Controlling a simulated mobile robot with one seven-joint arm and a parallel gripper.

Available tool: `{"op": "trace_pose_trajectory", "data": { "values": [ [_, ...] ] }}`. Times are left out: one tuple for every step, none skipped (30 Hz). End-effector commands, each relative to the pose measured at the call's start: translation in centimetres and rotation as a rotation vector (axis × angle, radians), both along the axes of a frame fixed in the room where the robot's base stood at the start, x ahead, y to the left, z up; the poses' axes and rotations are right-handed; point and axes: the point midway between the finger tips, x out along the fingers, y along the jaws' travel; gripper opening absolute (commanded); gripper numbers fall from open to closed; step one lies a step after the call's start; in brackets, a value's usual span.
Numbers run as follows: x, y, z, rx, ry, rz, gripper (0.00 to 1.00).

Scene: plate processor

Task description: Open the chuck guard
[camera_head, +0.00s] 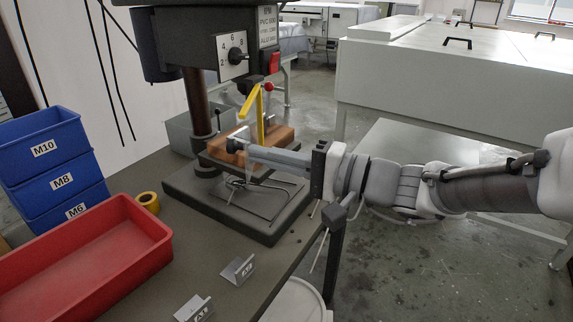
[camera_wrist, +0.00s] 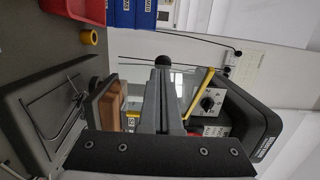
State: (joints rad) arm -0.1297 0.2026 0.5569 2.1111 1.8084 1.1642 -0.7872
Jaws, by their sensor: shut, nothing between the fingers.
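The chuck guard appears as a thin yellow piece (camera_head: 261,118) hanging below the head of the drill press (camera_head: 232,42), above the work table. It also shows in the wrist view (camera_wrist: 201,92), just right of my fingers. My gripper (camera_head: 250,154) reaches in from the right with its fingers together and nothing between them. In the head view the fingers lie just below the guard's lower end. In the wrist view the fingers (camera_wrist: 163,78) stand beside the guard with a visible gap at the tips. The chuck itself is not clearly visible.
A brown block (camera_head: 230,150) sits on the drill press table beside my fingers. A black round knob (camera_wrist: 163,61) shows near my fingertips. A red tray (camera_head: 85,255), blue bins (camera_head: 50,150) and yellow roll (camera_head: 148,202) stand left. The space above the bench's front is clear.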

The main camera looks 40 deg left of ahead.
Motion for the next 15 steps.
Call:
{"op": "trace_pose_trajectory", "data": {
  "values": [
    [-0.4, 0.4, -0.3, 0.0, -0.002, 0.002, 0.0],
    [-0.6, 0.5, -0.3, 0.0, -0.002, 0.003, 0.0],
    [-0.8, 0.7, -0.3, 0.0, -0.002, 0.003, 0.0],
    [-0.9, 0.9, -0.3, 0.0, -0.002, 0.002, 0.0],
    [-1.0, 1.0, -0.2, 0.0, -0.002, 0.002, 0.0],
    [-1.1, 1.2, -0.2, 0.0, -0.001, 0.001, 0.0],
    [-1.2, 1.3, -0.2, 0.0, -0.001, 0.001, 0.0],
    [-1.2, 1.4, -0.2, 0.0, -0.001, 0.001, 0.0],
    [-1.3, 1.5, -0.1, 0.0, 0.0, 0.001, 0.0],
    [-1.4, 1.6, -0.1, 0.0, 0.0, 0.001, 0.0],
    [-1.4, 1.7, -0.1, 0.0, 0.0, 0.001, 0.0],
    [-1.5, 1.7, -0.1, 0.0, 0.0, 0.001, 0.0],
    [-1.5, 1.8, 0.0, 0.0, 0.0, 0.001, 0.0],
    [-1.5, 1.8, 0.0, 0.0, 0.0, 0.001, 0.0],
    [-1.6, 1.9, 0.0, 0.0, 0.0, 0.001, 0.0]
  ]
}}
